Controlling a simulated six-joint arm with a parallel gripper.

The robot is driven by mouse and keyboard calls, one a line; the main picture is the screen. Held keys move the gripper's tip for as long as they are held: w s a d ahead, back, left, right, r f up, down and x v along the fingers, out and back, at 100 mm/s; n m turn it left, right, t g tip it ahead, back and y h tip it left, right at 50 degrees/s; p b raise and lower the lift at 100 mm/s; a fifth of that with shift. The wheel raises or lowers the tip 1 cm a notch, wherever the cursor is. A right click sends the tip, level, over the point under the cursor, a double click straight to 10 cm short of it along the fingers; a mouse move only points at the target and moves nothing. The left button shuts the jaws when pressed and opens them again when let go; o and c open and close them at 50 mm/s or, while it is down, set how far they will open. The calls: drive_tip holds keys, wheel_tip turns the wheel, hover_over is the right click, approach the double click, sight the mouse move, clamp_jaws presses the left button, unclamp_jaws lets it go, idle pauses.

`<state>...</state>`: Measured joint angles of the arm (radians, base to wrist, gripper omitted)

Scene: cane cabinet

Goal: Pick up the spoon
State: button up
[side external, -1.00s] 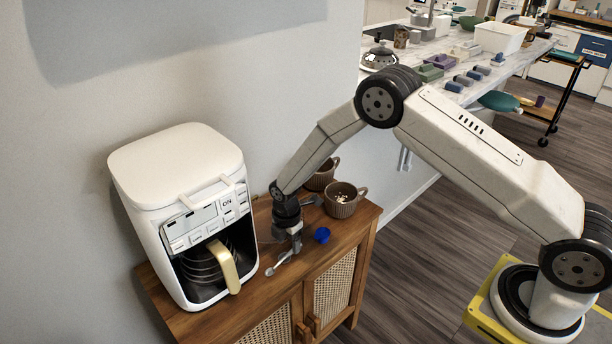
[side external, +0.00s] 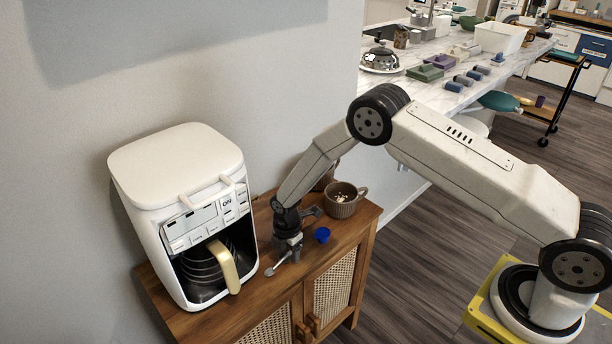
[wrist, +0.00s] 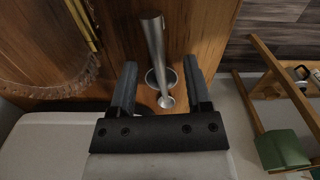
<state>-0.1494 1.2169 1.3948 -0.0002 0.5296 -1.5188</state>
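The metal spoon lies on the wooden cabinet top (side external: 345,222). In the side external view its rounded end (side external: 270,271) shows left of my gripper (side external: 288,248), which is low over the cabinet and hides the rest. In the wrist view my gripper (wrist: 160,88) is open, with one dark finger on each side of the spoon's grey metal length (wrist: 154,40). Gaps show between the metal and both fingers. A small round end lies over a dark-rimmed oval whose nature I cannot tell.
A white coffee maker (side external: 180,190) with a carafe stands close on the left. A brown mug (side external: 342,200) stands behind to the right, with another partly hidden by my arm. The cabinet's front edge is near.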

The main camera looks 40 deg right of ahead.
clamp_jaws()
drive_tip(key=shift+r, duration=0.15)
drive_tip(key=shift+r, duration=0.75)
drive_tip(key=s+d+r, duration=0.1)
drive_tip(key=s+r, duration=1)
drive_tip(key=s, duration=0.3)
drive_tip(key=shift+d+r, duration=0.15)
drive_tip(key=shift+d, duration=0.2)
drive_tip(key=shift+w+d, duration=0.15)
